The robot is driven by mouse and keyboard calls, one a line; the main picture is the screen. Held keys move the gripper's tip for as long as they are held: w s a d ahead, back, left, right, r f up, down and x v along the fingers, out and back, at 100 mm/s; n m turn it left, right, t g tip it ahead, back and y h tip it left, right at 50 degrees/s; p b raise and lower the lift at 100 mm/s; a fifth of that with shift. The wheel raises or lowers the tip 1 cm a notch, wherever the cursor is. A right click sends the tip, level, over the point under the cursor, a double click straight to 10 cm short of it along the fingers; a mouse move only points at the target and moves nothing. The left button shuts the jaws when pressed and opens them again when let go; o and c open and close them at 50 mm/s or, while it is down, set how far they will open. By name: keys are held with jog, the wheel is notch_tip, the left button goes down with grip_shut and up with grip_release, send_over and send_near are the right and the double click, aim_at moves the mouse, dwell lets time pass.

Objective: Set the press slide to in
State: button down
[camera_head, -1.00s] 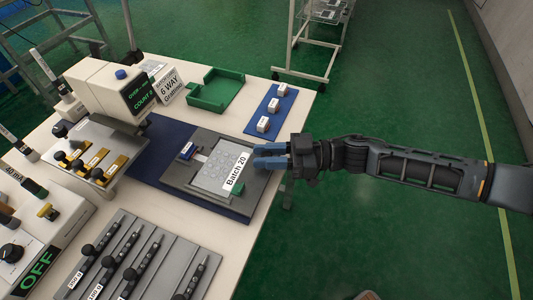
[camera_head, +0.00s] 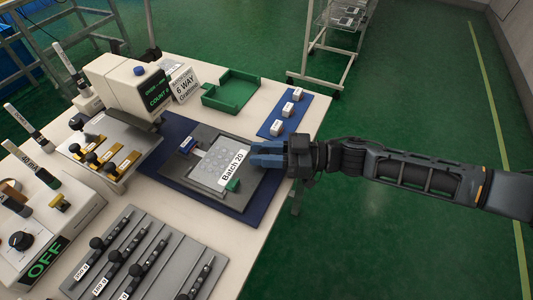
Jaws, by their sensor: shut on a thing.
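The press slide (camera_head: 206,190) is a grey plate on a blue mat, left of my gripper. A clear keypad film (camera_head: 212,160) with a white "Batch 20" label lies on it. A small blue piece (camera_head: 187,143) is at its far left and a green tab (camera_head: 233,185) at its near right. The white press (camera_head: 125,85) stands up and left of the slide, and the two look apart. My gripper (camera_head: 262,154) is shut at the slide's right edge, blue fingers over it. The part between the fingers is hidden.
A blue strip (camera_head: 271,130) with several white blocks lies just beyond my gripper. A green tray (camera_head: 232,88) is behind. A fixture with black knobs (camera_head: 105,140) stands left. A rack of levers (camera_head: 150,250) fills the near side. The table's right edge lies under my arm.

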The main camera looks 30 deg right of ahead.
jog(key=c, duration=1)
grip_release()
jog(key=shift+r, duration=0.15)
jog(key=shift+b+v, duration=0.65)
jog(key=shift+v, duration=3.3)
